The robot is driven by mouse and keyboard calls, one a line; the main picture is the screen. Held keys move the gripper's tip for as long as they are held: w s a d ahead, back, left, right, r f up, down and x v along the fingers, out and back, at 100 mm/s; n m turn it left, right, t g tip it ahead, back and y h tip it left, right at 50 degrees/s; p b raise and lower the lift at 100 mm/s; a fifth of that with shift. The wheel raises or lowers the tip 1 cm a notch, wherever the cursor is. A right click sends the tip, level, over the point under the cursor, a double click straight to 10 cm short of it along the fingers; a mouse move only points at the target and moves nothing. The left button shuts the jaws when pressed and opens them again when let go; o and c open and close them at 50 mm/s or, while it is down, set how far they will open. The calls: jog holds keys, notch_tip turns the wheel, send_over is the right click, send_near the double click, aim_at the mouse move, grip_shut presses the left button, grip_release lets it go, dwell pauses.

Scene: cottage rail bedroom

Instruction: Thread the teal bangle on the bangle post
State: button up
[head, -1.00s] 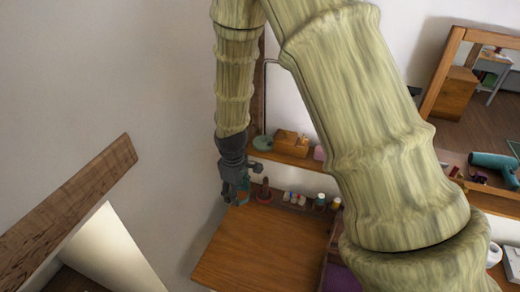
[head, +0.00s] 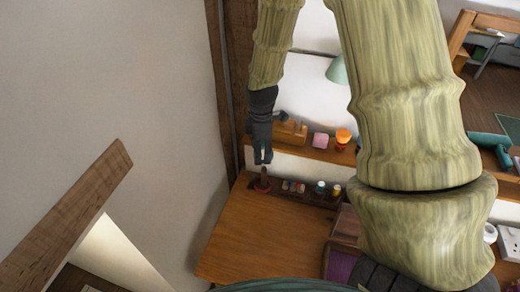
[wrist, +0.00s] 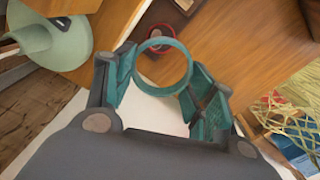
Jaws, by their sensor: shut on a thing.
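The teal bangle (wrist: 162,93) is an open ring held between the fingertips of my gripper (wrist: 158,80) in the wrist view. The bangle post has a dark red round base (wrist: 152,29) and shows just beyond the bangle's far rim, partly hidden by it. In the head view the post (head: 262,184), a short brown peg on a red base, stands at the back left of the wooden desk top. My gripper (head: 263,158) points down just above the post there. The bangle is too small to make out in the head view. I cannot tell the exact height gap.
Several small bottles (head: 320,188) stand right of the post along the desk's back. A shelf (head: 325,152) behind holds a wooden block, a pink cube and an orange jar. The wall is close on the left. The desk top's front (head: 260,240) is clear.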

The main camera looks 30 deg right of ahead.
jog(key=shift+r+p, duration=0.1)
jog(key=shift+p, duration=0.2)
notch_tip(320, 180, down, 9)
jog(key=b, duration=0.3)
dwell(0.8)
jog(key=shift+f+b, duration=0.85)
jog(key=shift+f, duration=1.5)
dwell(2.3)
jog(key=o, duration=1)
jog(key=shift+r, duration=0.15)
notch_tip(320, 180, up, 12)
jog(key=shift+f, duration=0.15)
